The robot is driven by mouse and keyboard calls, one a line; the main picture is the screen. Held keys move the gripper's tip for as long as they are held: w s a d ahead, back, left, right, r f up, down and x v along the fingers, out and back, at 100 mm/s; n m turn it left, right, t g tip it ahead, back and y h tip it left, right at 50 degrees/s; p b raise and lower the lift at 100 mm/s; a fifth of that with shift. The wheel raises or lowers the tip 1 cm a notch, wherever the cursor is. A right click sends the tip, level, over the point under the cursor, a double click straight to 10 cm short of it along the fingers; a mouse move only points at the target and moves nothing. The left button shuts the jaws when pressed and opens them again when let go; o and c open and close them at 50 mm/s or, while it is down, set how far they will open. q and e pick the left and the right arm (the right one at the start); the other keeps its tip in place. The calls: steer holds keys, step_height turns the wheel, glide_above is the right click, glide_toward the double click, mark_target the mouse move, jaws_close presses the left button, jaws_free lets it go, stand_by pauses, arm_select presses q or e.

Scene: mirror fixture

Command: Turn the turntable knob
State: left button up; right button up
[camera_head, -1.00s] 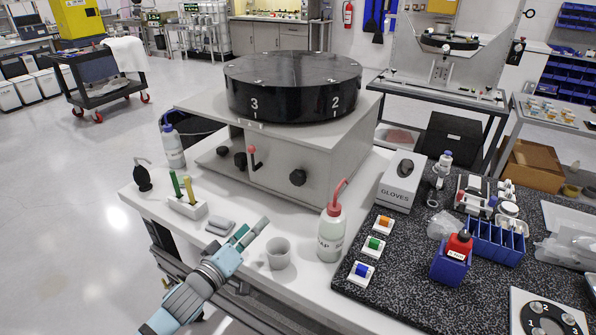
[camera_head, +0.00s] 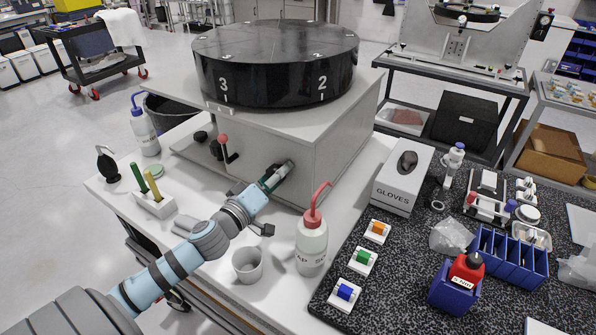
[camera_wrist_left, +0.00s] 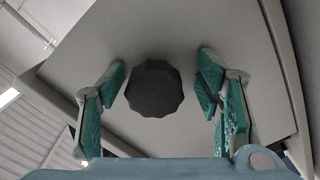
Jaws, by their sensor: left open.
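The turntable (camera_head: 275,60) is a thick black disc, with 3 and 2 marked on its rim, on top of a grey box (camera_head: 330,150). In the left wrist view a dark faceted knob (camera_wrist_left: 153,88) sits on the box's front face, between the open fingers of my left gripper (camera_wrist_left: 160,90). A gap shows on each side, so the fingers do not touch it. In the head view my left gripper (camera_head: 277,176) is at the front face and hides that knob. My right gripper is not in view.
A red-handled lever (camera_head: 226,148) and dark knobs (camera_head: 208,145) are left of my gripper. A red-capped wash bottle (camera_head: 312,240) and a beaker (camera_head: 248,264) stand close to my arm. A pen holder (camera_head: 153,202) and a glove box (camera_head: 403,178) flank the box.

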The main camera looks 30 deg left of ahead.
arm_select(q)
steer(key=shift+s+r, duration=0.1)
steer(key=shift+s+a+r, duration=0.1)
steer(key=shift+s+r, duration=0.2)
steer(key=shift+s, duration=0.2)
steer(key=shift+c, duration=1)
steer(key=shift+w+f, duration=0.1)
steer(key=shift+w, duration=0.1)
steer(key=c, duration=0.9)
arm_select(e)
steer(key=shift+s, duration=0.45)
arm_select(q)
steer(key=shift+m, duration=0.3)
steer(key=shift+c, duration=0.2)
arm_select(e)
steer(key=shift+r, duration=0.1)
